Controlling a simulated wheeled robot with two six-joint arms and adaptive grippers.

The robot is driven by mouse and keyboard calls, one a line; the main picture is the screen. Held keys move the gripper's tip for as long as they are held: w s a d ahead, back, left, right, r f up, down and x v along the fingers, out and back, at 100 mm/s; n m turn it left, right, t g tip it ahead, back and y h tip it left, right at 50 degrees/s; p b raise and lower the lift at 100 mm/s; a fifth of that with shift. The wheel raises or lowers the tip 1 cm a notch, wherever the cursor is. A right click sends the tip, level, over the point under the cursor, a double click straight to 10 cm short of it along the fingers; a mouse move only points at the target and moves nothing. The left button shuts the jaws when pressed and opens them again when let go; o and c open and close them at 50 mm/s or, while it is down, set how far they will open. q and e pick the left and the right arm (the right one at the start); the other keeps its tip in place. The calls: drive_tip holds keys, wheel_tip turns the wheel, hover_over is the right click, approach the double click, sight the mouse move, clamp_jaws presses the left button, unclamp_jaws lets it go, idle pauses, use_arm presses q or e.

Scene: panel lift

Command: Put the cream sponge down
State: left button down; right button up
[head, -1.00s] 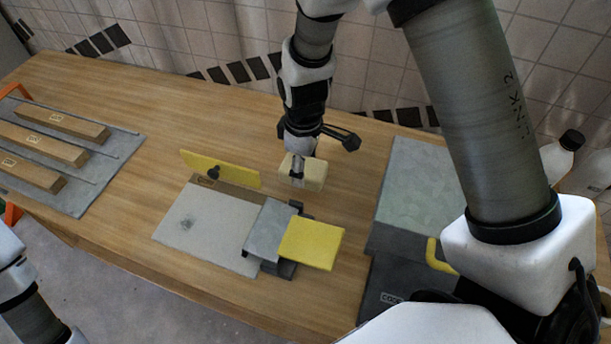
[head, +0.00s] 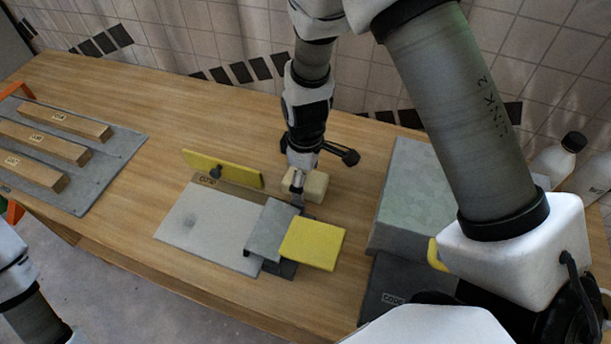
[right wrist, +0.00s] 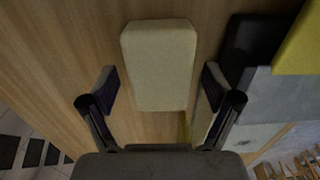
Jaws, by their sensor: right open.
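The cream sponge (head: 314,187) is a pale block that appears to rest on the wooden table, behind the yellow pad. In the right wrist view the sponge (right wrist: 158,55) lies in front of the jaws, with a gap to each finger. My right gripper (right wrist: 160,88) is open. In the head view the right gripper (head: 296,192) is at the sponge's left side and hides part of it. My left arm shows at the lower left, but its gripper is out of view.
An upright yellow strip (head: 222,169) is to the left. A grey tray (head: 85,190) holds wooden bars. A grey-green box (head: 405,190) and bottles stand at right.

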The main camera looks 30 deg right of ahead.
wheel_tip(320, 180, up, 12)
drive_tip(key=shift+r, duration=0.15)
idle(0.5)
